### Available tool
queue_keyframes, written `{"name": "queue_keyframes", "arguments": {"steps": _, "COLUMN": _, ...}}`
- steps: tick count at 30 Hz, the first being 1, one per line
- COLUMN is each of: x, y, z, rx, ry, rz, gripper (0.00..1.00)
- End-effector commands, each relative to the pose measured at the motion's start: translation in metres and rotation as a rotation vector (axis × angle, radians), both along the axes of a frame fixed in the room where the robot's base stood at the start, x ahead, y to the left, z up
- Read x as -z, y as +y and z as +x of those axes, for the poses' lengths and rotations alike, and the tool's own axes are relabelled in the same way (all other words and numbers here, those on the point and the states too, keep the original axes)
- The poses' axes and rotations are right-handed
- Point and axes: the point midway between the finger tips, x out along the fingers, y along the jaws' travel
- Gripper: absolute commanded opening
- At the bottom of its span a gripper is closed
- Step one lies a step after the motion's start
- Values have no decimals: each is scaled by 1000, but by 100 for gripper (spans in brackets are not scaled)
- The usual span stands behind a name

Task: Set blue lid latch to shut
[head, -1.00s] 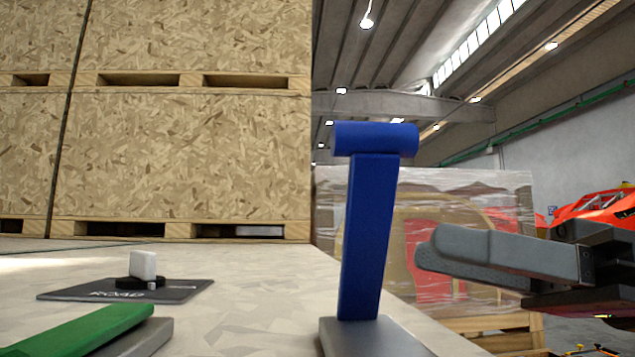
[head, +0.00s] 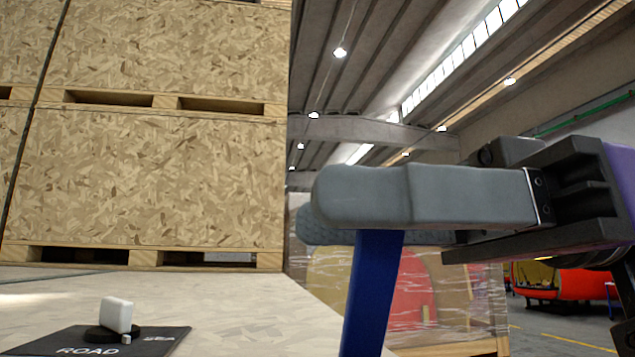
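The blue lid latch (head: 374,290) stands up as a flat blue lever, leaning slightly, in the lower middle of the head view. Its base is below the picture's edge. My gripper (head: 345,205) comes in from the right at the height of the lever's top. Its near grey finger covers the blue crossbar, and part of the far finger shows behind it. The lever's top lies behind the near finger, so I cannot tell whether the fingers touch it or how far apart they are.
A white switch tab (head: 116,315) stands on a black plate (head: 60,342) marked "ROAD" and "SEA" at the lower left. The pale table top (head: 230,310) is bare between plate and lever. Large wooden crates (head: 150,180) stand behind.

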Motion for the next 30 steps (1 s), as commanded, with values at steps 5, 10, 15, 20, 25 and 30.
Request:
{"name": "queue_keyframes", "arguments": {"steps": 5, "x": -1, "y": 17, "z": -5, "rx": -1, "ry": 0, "rz": 0, "gripper": 38}}
{"name": "queue_keyframes", "arguments": {"steps": 10, "x": 0, "y": 21, "z": -6, "rx": 0, "ry": -1, "rz": 0, "gripper": 38}}
{"name": "queue_keyframes", "arguments": {"steps": 15, "x": 0, "y": 21, "z": -6, "rx": 0, "ry": -1, "rz": 0, "gripper": 38}}
{"name": "queue_keyframes", "arguments": {"steps": 20, "x": 0, "y": 20, "z": -6, "rx": 0, "ry": 0, "rz": 0, "gripper": 6}}
{"name": "queue_keyframes", "arguments": {"steps": 25, "x": 0, "y": 20, "z": -6, "rx": 1, "ry": 0, "rz": 1, "gripper": 0}}
{"name": "queue_keyframes", "arguments": {"steps": 30, "x": 0, "y": 20, "z": -6, "rx": 1, "ry": -1, "rz": 1, "gripper": 0}}
